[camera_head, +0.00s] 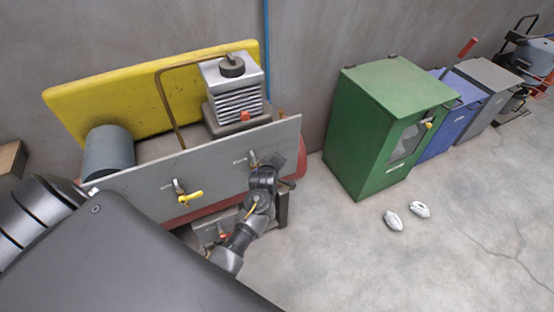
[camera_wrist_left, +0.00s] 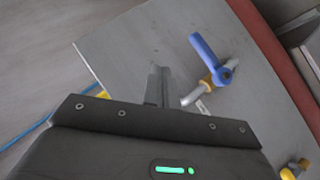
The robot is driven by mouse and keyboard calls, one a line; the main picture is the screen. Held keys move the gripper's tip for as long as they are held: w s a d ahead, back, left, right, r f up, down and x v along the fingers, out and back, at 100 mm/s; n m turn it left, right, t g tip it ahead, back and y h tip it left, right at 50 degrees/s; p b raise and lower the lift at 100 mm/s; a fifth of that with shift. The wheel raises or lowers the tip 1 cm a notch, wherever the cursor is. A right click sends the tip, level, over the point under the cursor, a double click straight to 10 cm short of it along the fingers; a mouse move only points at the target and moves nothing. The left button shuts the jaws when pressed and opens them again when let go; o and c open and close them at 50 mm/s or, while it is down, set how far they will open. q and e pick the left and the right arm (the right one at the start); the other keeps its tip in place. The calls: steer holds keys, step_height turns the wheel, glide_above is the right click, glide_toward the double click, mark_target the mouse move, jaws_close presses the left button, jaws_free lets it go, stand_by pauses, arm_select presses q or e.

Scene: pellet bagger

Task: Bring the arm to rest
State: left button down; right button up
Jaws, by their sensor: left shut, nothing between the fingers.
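My left arm reaches up from the bottom middle of the head view to the right part of the machine's grey front panel (camera_head: 140,192). My left gripper (camera_head: 275,162) is close in front of that panel. In the left wrist view its fingers (camera_wrist_left: 158,86) are shut with nothing between them. A valve with a blue handle (camera_wrist_left: 208,58) stands on the panel just right of the fingers, apart from them. In the head view the blue handle cannot be made out. My right gripper is not in view.
A yellow-handled valve (camera_head: 190,198) is on the panel left of my gripper; its handle also shows in the left wrist view (camera_wrist_left: 291,171). A green cabinet (camera_head: 362,135) stands right of the machine. Two white objects (camera_head: 394,221) lie on the floor.

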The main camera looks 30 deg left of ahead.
arm_select(q)
steer(key=d+r, duration=0.1)
steer(key=s+d+r, duration=0.2)
steer(key=shift+r, duration=0.35)
steer(key=s+d+f+m+h+b, duration=0.1)
steer(key=d+f+m, duration=0.15)
steer(key=f, duration=0.35)
steer(key=s+d+f+m+g, duration=0.1)
steer(key=d+f+m, duration=0.1)
steer(key=f+m, duration=0.25)
steer(key=s+d+f+m+h+b, duration=0.1)
steer(key=d+f+m, duration=0.1)
steer(key=f, duration=0.5)
steer(key=s+d+f+m+g+h+b, duration=0.1)
steer(key=s+f+m, duration=0.1)
steer(key=s+f, duration=0.5)
steer(key=s+d+f+m+g+h, duration=0.1)
steer(key=s+f+m+g, duration=0.15)
steer(key=s+f, duration=0.45)
steer(key=s+a+f+m+g+b, duration=0.1)
steer(key=s+f+g, duration=0.1)
steer(key=s+f, duration=0.4)
steer(key=s+a+f+m+g+b, duration=0.1)
steer(key=s+f, duration=0.5)
steer(key=s, duration=1)
steer(key=s+a+f+m+g+b, duration=0.2)
steer(key=s+f, duration=0.5)
steer(key=s, duration=0.4)
steer(key=shift+s+a+g, duration=0.35)
steer(key=shift+a, duration=0.35)
